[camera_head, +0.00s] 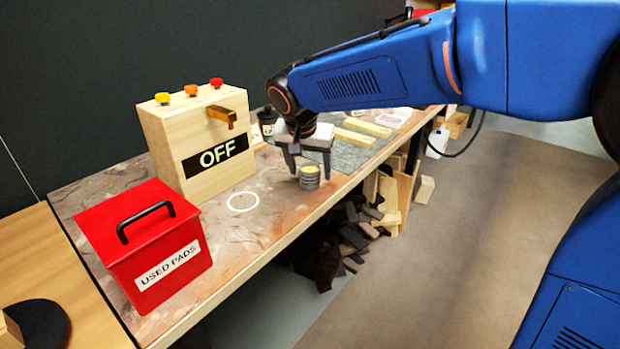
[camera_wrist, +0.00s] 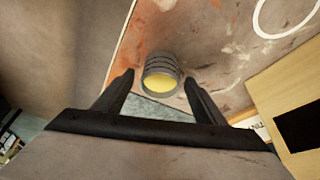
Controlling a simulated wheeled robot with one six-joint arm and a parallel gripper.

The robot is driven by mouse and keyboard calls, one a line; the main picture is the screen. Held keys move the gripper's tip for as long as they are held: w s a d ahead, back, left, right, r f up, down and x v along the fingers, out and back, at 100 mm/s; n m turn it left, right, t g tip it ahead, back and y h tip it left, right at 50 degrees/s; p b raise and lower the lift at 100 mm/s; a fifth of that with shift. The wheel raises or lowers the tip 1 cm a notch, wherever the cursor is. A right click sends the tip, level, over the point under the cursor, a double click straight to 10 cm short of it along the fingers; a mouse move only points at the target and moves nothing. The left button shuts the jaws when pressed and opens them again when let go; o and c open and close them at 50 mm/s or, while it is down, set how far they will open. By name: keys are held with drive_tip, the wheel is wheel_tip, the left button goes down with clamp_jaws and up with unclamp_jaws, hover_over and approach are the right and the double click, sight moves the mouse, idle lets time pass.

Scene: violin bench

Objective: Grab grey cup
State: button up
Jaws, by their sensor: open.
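The grey cup (camera_head: 310,177) is a small ribbed cylinder with a yellow top or content. It stands upright on the bench near its front edge. In the wrist view the cup (camera_wrist: 160,66) lies ahead of and between my fingertips. My gripper (camera_head: 309,172) is open above the cup, its fingers pointing down. In the wrist view my gripper (camera_wrist: 158,76) shows a finger on each side of the cup, with a gap on both sides. Whether the fingertips reach down past the rim is hard to tell.
A wooden box marked OFF (camera_head: 198,140) with coloured buttons and a lever stands left of the cup. A red USED PADS bin (camera_head: 150,245) is at the near left. A white ring (camera_head: 243,201) marks the bench (camera_head: 225,245). Wooden bars (camera_head: 352,137) lie behind my gripper.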

drive_tip(key=shift+w+f, duration=0.15)
drive_tip(key=shift+f, duration=0.2)
drive_tip(key=c, duration=1.2)
drive_tip(key=shift+r, duration=0.1)
